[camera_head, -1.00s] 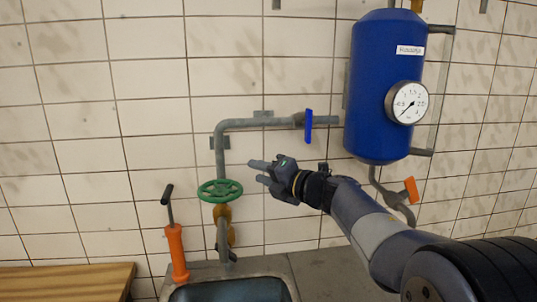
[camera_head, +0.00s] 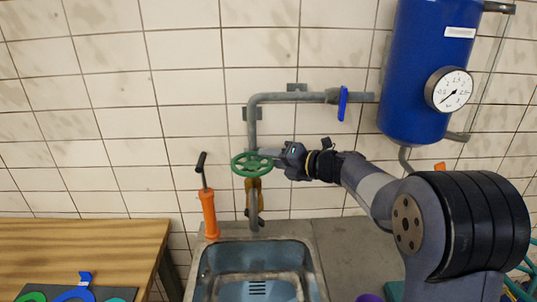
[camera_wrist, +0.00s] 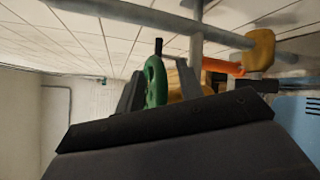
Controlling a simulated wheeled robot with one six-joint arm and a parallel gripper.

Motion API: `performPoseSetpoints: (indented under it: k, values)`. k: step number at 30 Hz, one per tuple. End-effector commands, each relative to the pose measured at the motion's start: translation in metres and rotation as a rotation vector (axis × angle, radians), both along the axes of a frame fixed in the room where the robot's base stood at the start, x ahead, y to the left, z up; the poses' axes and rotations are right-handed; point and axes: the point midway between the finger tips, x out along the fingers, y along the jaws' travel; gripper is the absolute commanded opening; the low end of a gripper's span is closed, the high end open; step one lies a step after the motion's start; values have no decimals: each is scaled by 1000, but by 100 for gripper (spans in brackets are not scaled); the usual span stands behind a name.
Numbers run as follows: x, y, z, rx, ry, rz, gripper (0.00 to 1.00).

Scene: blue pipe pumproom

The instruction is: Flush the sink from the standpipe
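The green handwheel (camera_head: 248,169) sits on the grey standpipe (camera_head: 252,125), above a brass-coloured valve body. My gripper (camera_head: 271,155) is at the right edge of the wheel. In the wrist view the wheel (camera_wrist: 154,84) stands between my two fingers, which are apart with a gap on the right side. Whether a finger touches the rim I cannot tell. The metal sink (camera_head: 312,268) is below the pipe, its drain slots visible and no water seen. A blue lever (camera_head: 343,103) is on the horizontal pipe.
An orange hand pump (camera_head: 209,214) stands left of the sink. A blue tank (camera_head: 425,75) with a gauge (camera_head: 449,90) hangs at the right. A wooden bench (camera_head: 80,243) is at the left.

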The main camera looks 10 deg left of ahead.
Motion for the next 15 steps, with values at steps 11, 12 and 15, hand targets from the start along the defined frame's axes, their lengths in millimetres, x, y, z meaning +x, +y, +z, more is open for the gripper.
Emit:
performPoseSetpoints:
  k: [11,12,15]
  values:
    - [6,14,-3,0,0,-1,36]
    - [6,14,-3,0,0,-1,36]
    - [6,14,-3,0,0,-1,32]
